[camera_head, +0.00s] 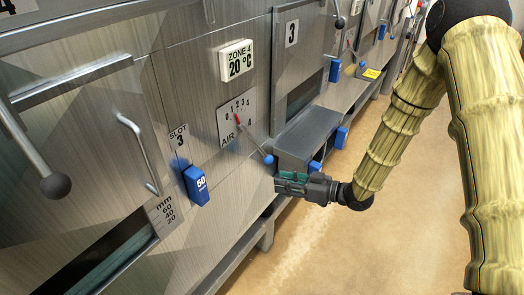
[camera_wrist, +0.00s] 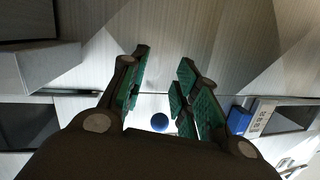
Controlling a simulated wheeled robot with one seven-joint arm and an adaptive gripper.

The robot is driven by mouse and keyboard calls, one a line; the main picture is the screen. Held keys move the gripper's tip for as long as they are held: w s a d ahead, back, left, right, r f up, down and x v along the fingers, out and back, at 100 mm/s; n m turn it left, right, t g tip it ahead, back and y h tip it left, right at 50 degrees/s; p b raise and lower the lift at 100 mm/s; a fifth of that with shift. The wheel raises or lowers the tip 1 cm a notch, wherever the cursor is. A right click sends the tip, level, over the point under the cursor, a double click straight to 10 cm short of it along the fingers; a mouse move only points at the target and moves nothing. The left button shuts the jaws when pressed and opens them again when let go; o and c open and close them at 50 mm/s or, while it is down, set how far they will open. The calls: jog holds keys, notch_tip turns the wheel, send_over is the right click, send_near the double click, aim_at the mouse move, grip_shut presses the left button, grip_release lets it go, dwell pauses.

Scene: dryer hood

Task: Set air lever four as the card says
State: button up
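The air lever (camera_head: 253,140) of zone 4 is a thin rod with a red pointer end and a blue ball knob. It slants down to the right from a plate (camera_head: 237,117) marked AIR, with a scale from 0 to 4. The pointer lies near the low numbers; I cannot tell its exact reading. My gripper (camera_head: 278,182) is just below and right of the knob (camera_head: 269,159). In the wrist view the knob (camera_wrist: 159,122) shows between the spread green-padded fingers (camera_wrist: 163,62), near the palm; contact cannot be told. A small yellow card (camera_head: 371,73) lies farther off, unreadable.
A zone 4 display (camera_head: 236,61) reads 20 °C. A blue block marked 50 (camera_head: 196,185), a bar handle (camera_head: 139,152) and a ball-ended lever (camera_head: 35,150) stick out at left. A grey ledge (camera_head: 308,132) juts out behind my gripper.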

aim_at(264, 152)
notch_tip(264, 152, up, 12)
jog(key=n+g+y, duration=0.4)
jog(key=n+g, duration=0.1)
jog(key=n, duration=0.2)
jog(key=shift+w+a+f+p, duration=0.1)
jog(key=shift+w+a+p, duration=0.2)
jog(key=shift+a, duration=0.9)
jog(key=shift+w+a+p, duration=0.15)
jog(key=shift+a+p, duration=0.25)
jog(key=shift+a, duration=0.85)
jog(key=shift+w+a+f+p, duration=0.1)
jog(key=shift+w+a+p, duration=0.2)
jog(key=shift+a, duration=0.9)
jog(key=shift+s, duration=0.1)
grip_shut()
jog(key=shift+s, duration=0.1)
